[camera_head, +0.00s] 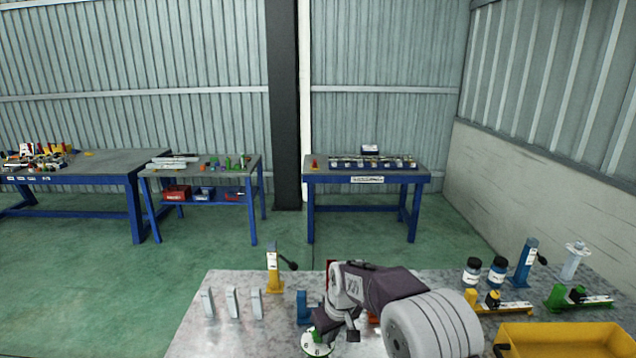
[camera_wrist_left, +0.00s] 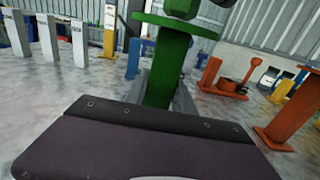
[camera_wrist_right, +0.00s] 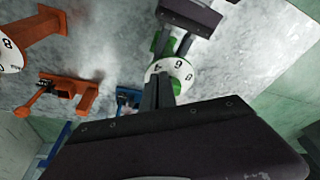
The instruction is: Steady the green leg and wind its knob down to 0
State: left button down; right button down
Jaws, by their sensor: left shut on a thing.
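The green leg (camera_wrist_left: 165,75) stands upright in the left wrist view, with a flat green plate across its upper part. My left gripper (camera_wrist_left: 166,97) is shut on the leg, with one finger on each side. In the right wrist view my left gripper (camera_wrist_right: 172,45) also shows at the top. A white numbered dial (camera_head: 317,343) lies on the leg's end, and its digits show in the right wrist view (camera_wrist_right: 184,72). My right gripper (camera_wrist_right: 158,88) is at the dial, its fingers close together beside a bit of green knob. Whether they grip the knob is hidden.
On the grey table (camera_head: 225,335) stand several pale upright blocks (camera_head: 233,303), a yellow leg (camera_head: 273,270) and a blue piece (camera_head: 303,306). Orange pieces (camera_wrist_right: 68,92) lie near the leg. A yellow bin (camera_head: 565,340) and bottles (camera_head: 472,271) are at right.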

jog(key=shift+s+d, duration=0.15)
jog(key=shift+d, duration=0.05)
notch_tip(320, 180, up, 6)
dwell(0.3)
jog(key=shift+s+a+f, duration=0.15)
jog(key=shift+a+f, duration=0.3)
jog(key=shift+f, duration=0.55)
jog(key=shift+s+a+f, duration=0.2)
jog(key=shift+a+f, duration=0.2)
jog(key=shift+f, duration=0.65)
jog(key=shift+s+a+f, duration=0.15)
jog(key=shift+a+f, duration=0.3)
jog(key=shift+f, duration=0.55)
jog(key=shift+w, duration=0.15)
